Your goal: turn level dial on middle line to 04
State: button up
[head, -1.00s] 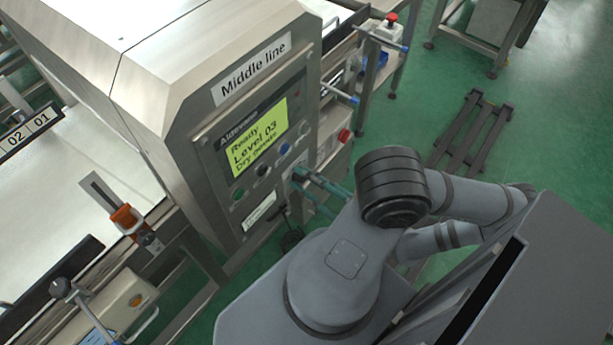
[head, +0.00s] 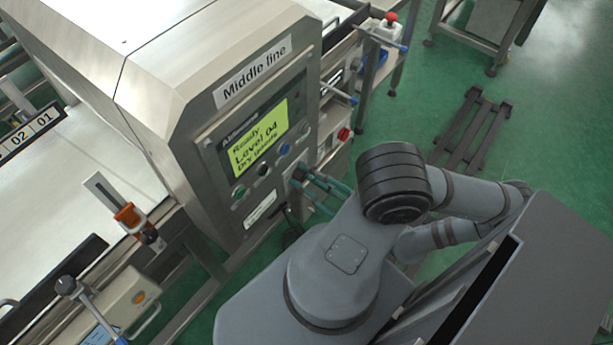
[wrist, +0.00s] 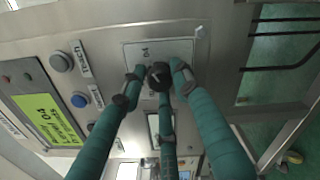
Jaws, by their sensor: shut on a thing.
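The level dial (wrist: 159,76) is a dark round knob on the metal panel under the Middle line label. My gripper (wrist: 158,80) has teal fingers with dark tips, and they are closed around the dial in the wrist view. In the head view my gripper (head: 310,178) reaches the lower right of the panel, and the dial is mostly hidden there. The display (head: 259,138) reads Ready, Level 04 and a third line. It also shows in the wrist view (wrist: 46,112) with 04 visible. A 04 mark is on the plate (wrist: 185,49) beside the dial.
A red emergency button (head: 391,17) stands at the back. An orange-handled part (head: 130,215) is at the left. Green floor at the right is largely free.

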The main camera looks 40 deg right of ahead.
jog(key=o, duration=1.2)
jog(key=s, duration=0.4)
jog(key=s+d, duration=0.1)
jog(key=s, duration=0.7)
jog(key=shift+d, duration=0.3)
jog(key=shift+w, duration=0.1)
jog(key=w, duration=0.4)
jog(key=w+a, duration=0.1)
jog(key=w, duration=0.7)
jog(key=shift+a, duration=0.35)
jog(key=shift+s, duration=0.1)
